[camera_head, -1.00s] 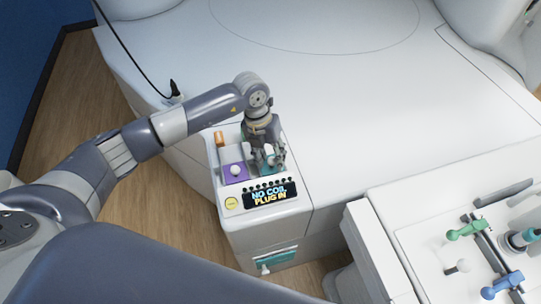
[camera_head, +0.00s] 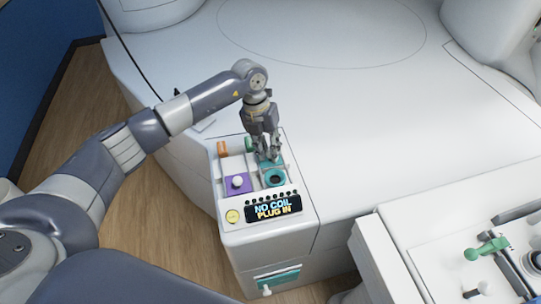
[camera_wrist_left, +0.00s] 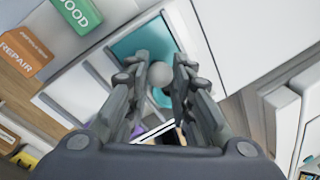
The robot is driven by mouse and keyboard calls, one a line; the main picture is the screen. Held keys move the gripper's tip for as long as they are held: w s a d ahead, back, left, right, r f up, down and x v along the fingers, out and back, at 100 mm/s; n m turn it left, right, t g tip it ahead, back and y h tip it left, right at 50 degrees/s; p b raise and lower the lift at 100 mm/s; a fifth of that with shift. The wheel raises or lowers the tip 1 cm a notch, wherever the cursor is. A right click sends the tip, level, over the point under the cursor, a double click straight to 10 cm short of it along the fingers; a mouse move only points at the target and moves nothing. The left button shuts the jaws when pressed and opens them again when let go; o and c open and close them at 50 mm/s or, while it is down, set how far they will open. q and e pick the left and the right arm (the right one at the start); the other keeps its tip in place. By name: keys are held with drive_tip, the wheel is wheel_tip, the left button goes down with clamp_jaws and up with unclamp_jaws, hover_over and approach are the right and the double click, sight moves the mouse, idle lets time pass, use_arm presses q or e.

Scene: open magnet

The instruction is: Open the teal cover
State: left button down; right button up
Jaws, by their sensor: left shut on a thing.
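The teal cover (camera_head: 279,159) lies at the back of the right compartment on the console top. In front of it, a round dark opening with a teal surround (camera_head: 275,178) is uncovered. My left gripper (camera_head: 268,157) points down over the cover, its fingers closed around the cover's pale round knob. The left wrist view shows this knob (camera_wrist_left: 160,76) between the fingertips, with the teal plate (camera_wrist_left: 143,42) behind it. My right gripper is not in view.
A purple cover (camera_head: 240,188) with a white knob sits left of the opening. An orange REPAIR block (camera_head: 222,149) and a green GOOD block (camera_wrist_left: 76,13) stand at the back. The display (camera_head: 273,207) reads "NO COIL PLUG IN". A white bed (camera_head: 370,110) lies right.

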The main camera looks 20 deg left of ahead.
use_arm(q)
drive_tip(key=c, duration=1.4)
unclamp_jaws()
drive_tip(key=shift+s, duration=0.1)
wheel_tip(320, 180, up, 12)
drive_tip(key=a, duration=0.2)
drive_tip(key=shift+a, duration=0.15)
drive_tip(key=shift+f, duration=0.1)
